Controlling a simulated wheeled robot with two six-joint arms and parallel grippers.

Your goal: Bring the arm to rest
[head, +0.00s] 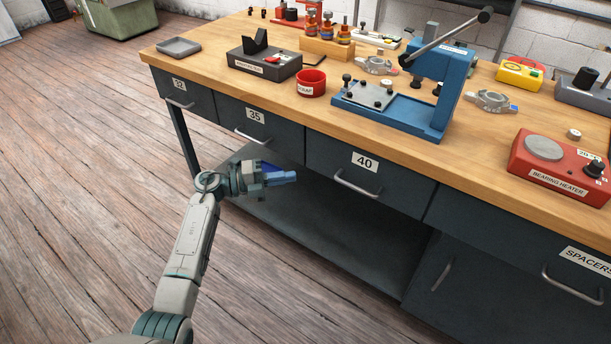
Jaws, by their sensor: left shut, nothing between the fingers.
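My left gripper (287,177) shows in the head view with its blue fingers shut and nothing between them. It is held out in front of the workbench (229,121), below the level of the top, near the drawers marked 35 (256,123) and 40 (363,170). The gripper appears apart from the drawer fronts, though the exact gap is hard to tell. My left arm comes in from the lower left. My right gripper is not in the view.
On the bench stand a blue press (437,85), a red bearing heater (562,165), a red bowl (311,84), a grey tray (178,47) and a black fixture (264,63). Drawer handles stick out. An open shelf (330,225) lies below. The wooden floor (80,180) at left is clear.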

